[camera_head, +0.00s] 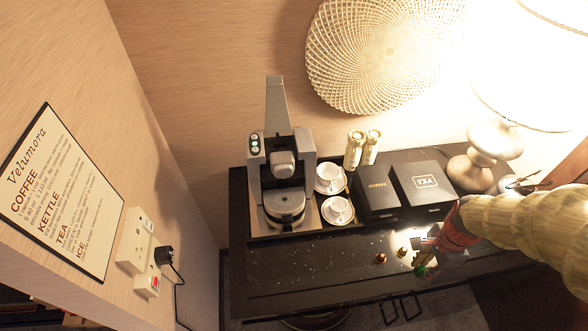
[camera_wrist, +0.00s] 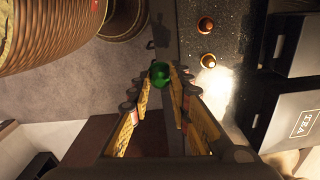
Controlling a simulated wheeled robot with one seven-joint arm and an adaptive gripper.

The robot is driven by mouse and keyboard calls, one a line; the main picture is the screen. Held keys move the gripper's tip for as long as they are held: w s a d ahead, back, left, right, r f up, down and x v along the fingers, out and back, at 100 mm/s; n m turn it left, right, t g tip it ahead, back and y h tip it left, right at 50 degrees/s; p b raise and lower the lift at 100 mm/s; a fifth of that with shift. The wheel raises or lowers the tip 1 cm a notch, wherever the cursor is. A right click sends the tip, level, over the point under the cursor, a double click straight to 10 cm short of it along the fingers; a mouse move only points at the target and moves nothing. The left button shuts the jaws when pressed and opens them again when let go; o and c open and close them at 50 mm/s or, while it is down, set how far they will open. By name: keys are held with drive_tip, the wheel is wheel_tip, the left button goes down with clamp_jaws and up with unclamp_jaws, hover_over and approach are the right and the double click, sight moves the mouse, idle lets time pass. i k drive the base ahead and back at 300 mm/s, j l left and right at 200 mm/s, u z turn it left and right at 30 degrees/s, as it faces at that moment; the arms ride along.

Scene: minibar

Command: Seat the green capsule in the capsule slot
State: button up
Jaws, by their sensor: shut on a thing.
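My gripper (camera_head: 425,264) is shut on the green capsule (camera_head: 421,271) near the front edge of the counter, at the right. In the wrist view the green capsule (camera_wrist: 160,75) sits between the two fingertips (camera_wrist: 162,80). The coffee machine (camera_head: 256,187) stands on the tray at the left, well away from my gripper, with its lever (camera_head: 276,105) raised. The capsule slot cannot be made out clearly in the head view. The machine does not show in the wrist view.
A brown capsule (camera_head: 381,257) and a gold one (camera_head: 402,251) stand on the dark counter (camera_head: 310,272) left of my gripper. Two white cups (camera_head: 338,210), black boxes (camera_head: 422,183) and two bottles (camera_head: 354,150) stand behind. A lamp (camera_head: 495,140) is at the right. The front counter strip is mostly clear.

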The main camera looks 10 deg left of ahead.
sight(281, 151)
drive_tip(key=k, duration=1)
